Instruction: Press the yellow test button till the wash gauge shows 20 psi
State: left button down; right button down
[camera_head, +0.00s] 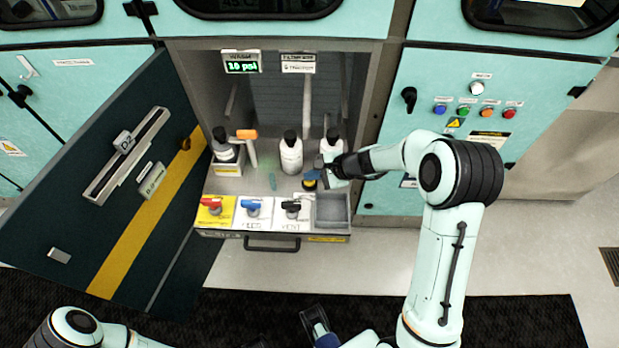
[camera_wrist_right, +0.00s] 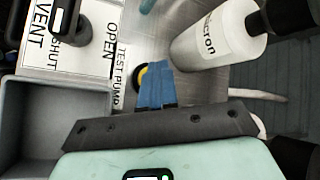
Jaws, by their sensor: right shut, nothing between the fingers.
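The wash gauge (camera_head: 241,67) at the top left of the open bay reads 10 psi in green. The yellow test button (camera_wrist_right: 141,78) shows in the right wrist view as a yellow and black round beside the TEST PUMP label, partly hidden by my fingers. In the head view the yellow button (camera_head: 309,184) sits at the right of the drawer deck. My right gripper (camera_wrist_right: 155,72) is shut and empty, its blue fingertips over the button's edge; I cannot tell whether they touch it. Part of what looks like my left gripper (camera_head: 319,326) shows at the bottom edge, its jaws unclear.
White bottles (camera_head: 291,155) stand behind the button, one close to my right gripper. The dark door (camera_head: 110,200) hangs open at left.

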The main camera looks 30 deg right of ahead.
jog(key=shift+f, duration=0.15)
dwell(0.3)
jog(key=shift+r+p, duration=0.75)
jog(key=shift+r, duration=0.3)
jog(key=shift+r, duration=0.1)
notch_tip(320, 180, up, 5)
jog(key=p, duration=0.3)
jog(key=shift+p, duration=0.35)
